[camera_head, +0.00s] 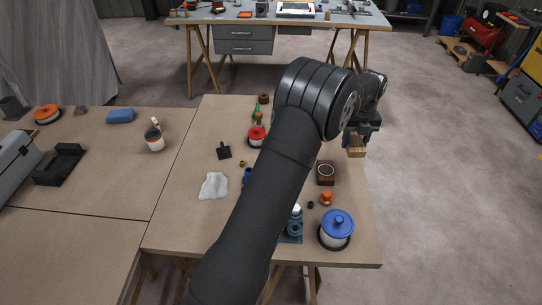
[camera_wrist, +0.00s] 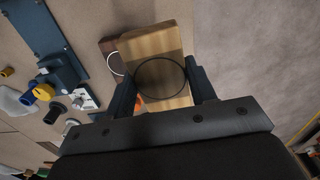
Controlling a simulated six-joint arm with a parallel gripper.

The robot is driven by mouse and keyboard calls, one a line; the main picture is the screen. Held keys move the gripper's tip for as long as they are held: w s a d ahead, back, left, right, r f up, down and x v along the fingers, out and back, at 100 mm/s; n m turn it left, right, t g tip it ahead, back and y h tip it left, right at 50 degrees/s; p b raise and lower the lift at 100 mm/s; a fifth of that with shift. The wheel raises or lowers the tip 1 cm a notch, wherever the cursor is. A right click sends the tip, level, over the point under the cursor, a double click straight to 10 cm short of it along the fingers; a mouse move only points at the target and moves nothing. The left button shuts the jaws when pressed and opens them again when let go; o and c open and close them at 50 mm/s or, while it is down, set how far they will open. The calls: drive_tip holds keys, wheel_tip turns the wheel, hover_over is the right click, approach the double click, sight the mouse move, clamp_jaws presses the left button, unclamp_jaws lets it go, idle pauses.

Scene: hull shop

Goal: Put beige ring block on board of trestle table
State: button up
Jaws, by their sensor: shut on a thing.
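My gripper (camera_head: 358,136) is shut on the beige ring block (camera_head: 356,149), a light wooden block. In the wrist view my gripper (camera_wrist: 163,86) has a finger on each side of the beige ring block (camera_wrist: 155,50), and a dark ring shows on its face. The block is held in the air near the right edge of the near table's board (camera_head: 222,118), which stands on wooden trestle legs. Its height above the board is hard to tell. A second trestle table (camera_head: 290,18) with grey drawers stands at the back.
A dark brown block with a pale ring (camera_head: 325,173) sits near the right edge, close to the held block. A blue-lidded tub (camera_head: 336,229), an orange knob (camera_head: 326,197) and a white cloth (camera_head: 213,185) lie around my arm. Bare floor is to the right.

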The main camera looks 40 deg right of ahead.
drive_tip(key=shift+s+d+m, duration=0.25)
drive_tip(key=shift+s+m, duration=0.05)
drive_tip(key=shift+s, duration=0.4)
drive_tip(key=shift+d+f, duration=0.1)
drive_tip(key=shift+d, duration=0.05)
drive_tip(key=w+f, duration=0.2)
drive_tip(key=w, duration=0.1)
drive_tip(key=w+d+f, duration=0.1)
drive_tip(key=w+f, duration=0.1)
drive_tip(key=w, duration=0.2)
drive_tip(key=w+f, duration=0.2)
drive_tip(key=w, duration=0.2)
drive_tip(key=shift+d+f, duration=0.3)
drive_tip(key=shift+f, duration=2.05)
drive_tip(key=shift+f, duration=0.1)
drive_tip(key=o, duration=1.1)
wheel_tip(320, 180, up, 12)
